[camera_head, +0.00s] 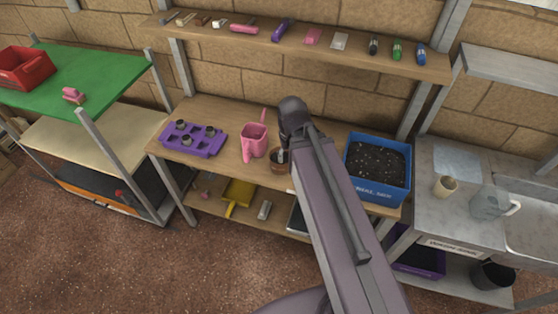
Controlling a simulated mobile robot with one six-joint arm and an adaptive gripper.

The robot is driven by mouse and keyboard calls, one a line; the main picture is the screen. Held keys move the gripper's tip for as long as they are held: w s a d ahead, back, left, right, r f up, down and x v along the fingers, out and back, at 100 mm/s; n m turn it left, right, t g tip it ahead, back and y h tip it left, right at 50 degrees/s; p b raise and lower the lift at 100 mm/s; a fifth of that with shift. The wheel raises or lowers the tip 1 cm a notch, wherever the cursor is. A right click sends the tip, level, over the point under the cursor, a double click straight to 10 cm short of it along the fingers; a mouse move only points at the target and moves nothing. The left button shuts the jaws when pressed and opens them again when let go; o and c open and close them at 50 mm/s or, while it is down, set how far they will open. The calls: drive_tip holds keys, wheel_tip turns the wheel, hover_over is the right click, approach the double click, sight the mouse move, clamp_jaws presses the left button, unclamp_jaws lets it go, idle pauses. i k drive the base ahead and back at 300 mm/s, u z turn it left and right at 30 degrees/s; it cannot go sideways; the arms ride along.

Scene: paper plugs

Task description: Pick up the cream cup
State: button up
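The cream cup (445,187) stands on the grey metal counter (428,214) at the right. It is small and looks upright, left of a clear jug. My arm rises from the bottom middle and ends in a dark joint in front of the wooden bench, well left of the cup. My gripper cannot be made out; the arm hides whatever is behind it. Nothing of mine touches the cup.
A translucent jug (490,203) stands close to the cup's right, near a sink. A blue soil crate (378,195) sits left of the counter. A metal shelf (510,66) hangs above. The wooden bench (230,163) holds a pink watering can (254,142), a brown pot (278,161) and a purple tray (193,139).

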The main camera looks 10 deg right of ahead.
sight(445, 185)
drive_tip(key=z, duration=4.5)
drive_tip(key=i, duration=0.1)
drive_tip(key=u, duration=2.85)
